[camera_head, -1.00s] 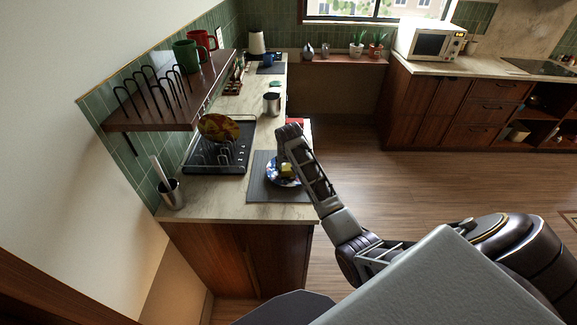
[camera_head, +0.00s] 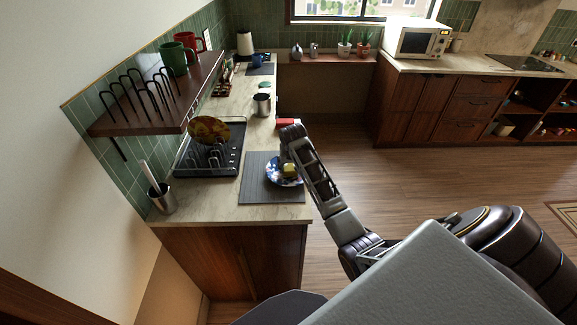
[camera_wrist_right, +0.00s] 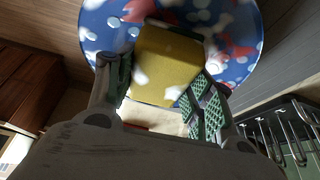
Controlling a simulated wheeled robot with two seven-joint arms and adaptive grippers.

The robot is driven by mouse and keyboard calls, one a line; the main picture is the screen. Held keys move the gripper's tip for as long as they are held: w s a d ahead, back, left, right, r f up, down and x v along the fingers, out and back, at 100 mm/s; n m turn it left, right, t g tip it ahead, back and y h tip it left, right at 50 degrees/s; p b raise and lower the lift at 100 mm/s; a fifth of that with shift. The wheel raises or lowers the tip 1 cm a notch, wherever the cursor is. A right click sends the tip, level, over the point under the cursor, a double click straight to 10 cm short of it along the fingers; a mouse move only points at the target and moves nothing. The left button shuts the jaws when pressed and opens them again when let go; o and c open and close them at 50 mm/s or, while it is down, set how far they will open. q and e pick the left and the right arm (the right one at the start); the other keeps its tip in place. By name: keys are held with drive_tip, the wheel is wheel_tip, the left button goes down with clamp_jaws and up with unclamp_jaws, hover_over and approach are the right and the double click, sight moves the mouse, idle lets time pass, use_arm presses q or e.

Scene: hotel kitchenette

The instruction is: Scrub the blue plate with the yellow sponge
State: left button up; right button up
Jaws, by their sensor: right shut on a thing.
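The blue plate (camera_head: 273,175) sits on a dark grey mat (camera_head: 257,190) on the counter. It is blue with white and red marks, clearer in the right wrist view (camera_wrist_right: 110,30). The yellow sponge (camera_head: 290,169) is at the plate; in the right wrist view the sponge (camera_wrist_right: 165,65) is between the fingers of my right gripper (camera_wrist_right: 162,92), which is shut on it. The sponge overlaps the plate's face; I cannot tell how firmly they touch. My right arm hides the plate's right edge in the head view. My left gripper is not in view.
A black dish rack (camera_head: 212,165) with a brown-yellow patterned plate (camera_head: 210,130) stands left of the mat. A metal cup (camera_head: 262,105) is behind. A utensil holder (camera_head: 162,198) stands at the front left. A wooden shelf (camera_head: 150,122) with mugs overhangs the left side.

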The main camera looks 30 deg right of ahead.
drive_tip(key=shift+f, duration=0.1)
drive_tip(key=shift+w+a, duration=0.35)
drive_tip(key=shift+a, duration=0.25)
drive_tip(key=shift+w+a, duration=0.3)
drive_tip(key=shift+a, duration=0.35)
drive_tip(key=shift+w+a, duration=0.35)
drive_tip(key=shift+a, duration=0.25)
drive_tip(key=shift+d, duration=0.15)
drive_tip(key=shift+s+d, duration=0.55)
drive_tip(key=shift+d, duration=0.35)
drive_tip(key=shift+s+d, duration=0.5)
drive_tip(key=shift+d, duration=0.4)
drive_tip(key=shift+a+f, duration=0.1)
drive_tip(key=shift+a, duration=0.1)
drive_tip(key=shift+w+a, duration=0.1)
drive_tip(key=shift+a, duration=0.1)
drive_tip(key=shift+w+a, duration=0.45)
drive_tip(key=shift+a, duration=0.35)
drive_tip(key=shift+w+a, duration=0.45)
drive_tip(key=shift+a, duration=0.35)
drive_tip(key=shift+r, duration=0.2)
